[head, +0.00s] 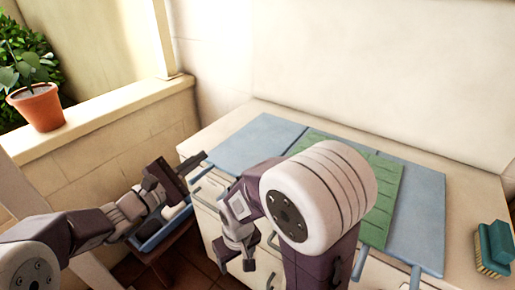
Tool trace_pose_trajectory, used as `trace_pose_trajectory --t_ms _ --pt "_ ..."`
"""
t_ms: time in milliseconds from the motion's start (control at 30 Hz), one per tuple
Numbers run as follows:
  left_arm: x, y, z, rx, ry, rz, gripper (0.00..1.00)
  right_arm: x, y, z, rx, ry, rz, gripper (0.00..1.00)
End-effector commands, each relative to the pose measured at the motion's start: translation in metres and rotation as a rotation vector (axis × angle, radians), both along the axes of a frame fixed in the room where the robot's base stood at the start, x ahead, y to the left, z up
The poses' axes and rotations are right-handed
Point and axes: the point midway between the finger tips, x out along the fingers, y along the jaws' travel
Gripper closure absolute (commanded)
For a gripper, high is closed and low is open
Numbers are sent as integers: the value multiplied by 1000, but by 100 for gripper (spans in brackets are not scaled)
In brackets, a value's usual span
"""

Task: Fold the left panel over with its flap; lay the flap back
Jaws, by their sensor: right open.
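A fold-out cloth lies flat on the pale counter (460,195). Its left panel (255,140) is blue, its middle panel (383,185) is green with faint lines, and its right panel (425,215) is blue. Narrow blue strips show at the front edge, one near the left panel's front-left corner (203,171); I cannot tell which is the flap. My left gripper (183,172) is beside that corner; whether its jaws hold anything is unclear. My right gripper (243,262) is open, hanging in front of the counter. My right arm hides much of the cloth's middle front.
A teal brush (494,246) lies on the counter's right end. A blue tray (150,243) with pale things in it stands on a low stool below my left gripper. A potted plant (38,106) stands on the ledge at left. The wall closes off the back.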

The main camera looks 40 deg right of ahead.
Motion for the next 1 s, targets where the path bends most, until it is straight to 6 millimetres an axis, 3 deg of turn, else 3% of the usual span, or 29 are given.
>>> trace_pose_trajectory --t_ms 67,300,567,800,1000 --pt "1 0 -3 0 0 0 100 0 0 -3 0 -1 0 33" --pt "9 4 -37 0 -1 1 100 0 0 -41 0 0 0 33" --pt "11 4 -41 0 -1 0 100 0 0 -46 0 -1 0 33" --pt "12 5 -77 4 3 1 100 0 0 -87 0 0 0 33" --pt "13 6 -80 13 11 1 100 0 0 -86 0 0 0 33"
